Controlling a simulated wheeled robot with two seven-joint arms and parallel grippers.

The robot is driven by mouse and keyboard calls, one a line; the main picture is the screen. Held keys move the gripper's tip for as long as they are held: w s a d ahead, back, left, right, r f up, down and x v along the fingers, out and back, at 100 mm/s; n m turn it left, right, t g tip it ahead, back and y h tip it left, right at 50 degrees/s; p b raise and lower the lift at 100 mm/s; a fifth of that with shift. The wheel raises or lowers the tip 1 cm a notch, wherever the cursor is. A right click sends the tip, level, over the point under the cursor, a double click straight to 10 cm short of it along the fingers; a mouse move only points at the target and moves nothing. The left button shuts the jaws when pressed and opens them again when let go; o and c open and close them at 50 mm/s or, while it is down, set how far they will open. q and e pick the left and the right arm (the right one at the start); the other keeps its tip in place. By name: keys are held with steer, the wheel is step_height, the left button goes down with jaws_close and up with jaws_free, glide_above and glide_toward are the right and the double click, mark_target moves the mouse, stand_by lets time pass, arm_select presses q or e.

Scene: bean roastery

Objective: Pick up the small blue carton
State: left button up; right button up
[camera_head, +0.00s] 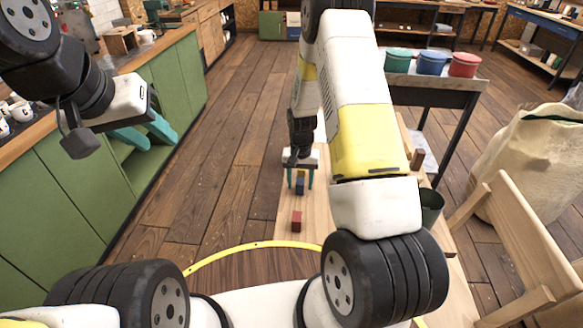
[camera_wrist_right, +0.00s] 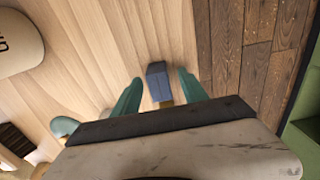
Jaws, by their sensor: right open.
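The small blue carton (camera_head: 300,188) stands on the light wooden table, below my right gripper (camera_head: 300,183). In the right wrist view the blue carton (camera_wrist_right: 158,80) lies between the two teal fingers of the right gripper (camera_wrist_right: 158,90), with a gap on each side. The right gripper is open and holds nothing.
A small red block (camera_head: 297,222) sits on the table (camera_head: 288,238) nearer to me. A dark green cup (camera_head: 431,206) stands at the table's right side, partly behind my right arm. Green cabinets (camera_head: 60,200) line the left.

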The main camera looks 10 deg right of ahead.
mark_target(301, 182)
jaws_close()
stand_by(0.3)
steer(key=shift+r, duration=0.45)
steer(key=r, duration=0.2)
steer(key=shift+s+r, duration=0.25)
steer(key=shift+r, duration=0.15)
steer(key=s, duration=0.5)
steer(key=s+d+r, duration=0.1)
steer(key=s, duration=0.4)
steer(key=s+d, duration=0.1)
steer(key=s, duration=0.4)
steer(key=shift+s+r, duration=0.15)
steer(key=shift+s, duration=0.1)
